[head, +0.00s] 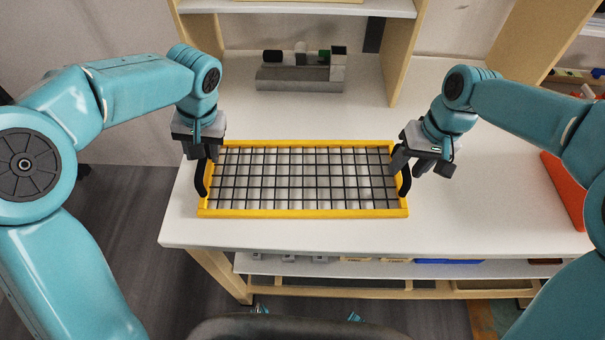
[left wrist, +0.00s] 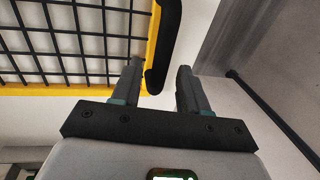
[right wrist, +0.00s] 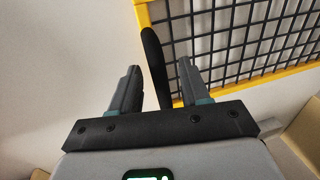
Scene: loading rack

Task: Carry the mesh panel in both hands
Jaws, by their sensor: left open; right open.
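The mesh panel (head: 300,212) lies flat on the white table, with a yellow frame, a black wire grid and a black handle at each short end. My left gripper (head: 199,155) is at the left handle (head: 201,179). In the left wrist view its open fingers (left wrist: 158,85) stand either side of the end of the black handle (left wrist: 165,45). My right gripper (head: 420,165) is at the right handle (head: 405,180). In the right wrist view its open fingers (right wrist: 158,85) have the black handle (right wrist: 155,60) between them. Neither gripper is closed on a handle.
A grey block-like fixture (head: 300,78) stands at the back of the table (head: 480,200), below a wooden shelf. An orange-red object (head: 566,190) is at the right edge. A lower shelf (head: 400,269) runs under the front edge. The table between panel and fixture is clear.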

